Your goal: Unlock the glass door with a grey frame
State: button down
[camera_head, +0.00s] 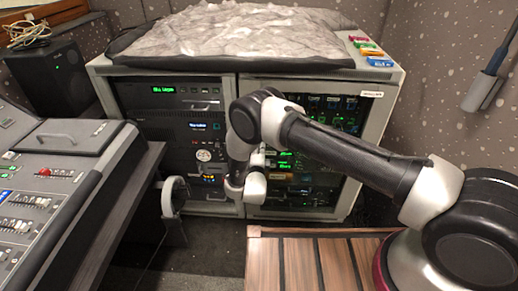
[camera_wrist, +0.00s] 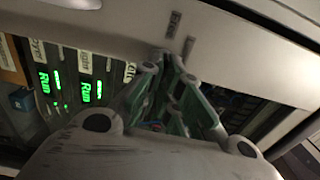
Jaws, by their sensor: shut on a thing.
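The glass door (camera_head: 347,112) with a grey frame is on the right half of the rack cabinet, with lit equipment showing through it. In the wrist view the pale grey frame (camera_wrist: 125,28) crosses the top, and two small dark marks sit on it. My gripper (camera_wrist: 167,62) has its fingertips close together at the frame's lower edge. It is shut on a small part there, which the fingers mostly hide. In the head view my arm's wrist covers the left side of the door, and the fingertips are hidden. The door appears closed.
A grey mixing console (camera_head: 60,165) stands at the left, with headphones (camera_head: 173,195) hanging by its edge. A speaker (camera_head: 50,75) is behind it. A crumpled grey cover (camera_head: 230,35) lies on the cabinet. A wooden slatted surface (camera_head: 310,265) is in front.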

jog(key=c, duration=1.6)
grip_release()
jog(key=shift+c, duration=0.2)
jog(key=shift+s, duration=0.1)
jog(key=s, duration=1.1)
jog(key=shift+s+a, duration=0.2)
jog(key=shift+s, duration=0.2)
